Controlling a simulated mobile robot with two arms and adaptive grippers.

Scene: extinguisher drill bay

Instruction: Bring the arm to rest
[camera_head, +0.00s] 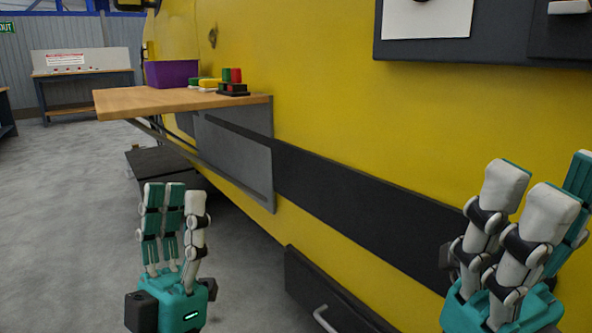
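My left gripper (180,200) stands upright at the lower left of the head view, in front of the grey floor. Its teal and white fingers point up, look extended and hold nothing that I can see. My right gripper (542,190) is at the lower right, in front of the yellow wall. Its fingers also point up, spread and empty. Both grippers are apart from the wooden shelf. The arms behind the hands are out of the picture.
A wooden fold-out shelf (150,101) juts from the yellow wall (330,120), bearing a purple box (172,74) and small coloured blocks (232,80). A dark drawer with a handle (325,305) is low on the wall. A workbench (85,76) stands far back left. The left floor is clear.

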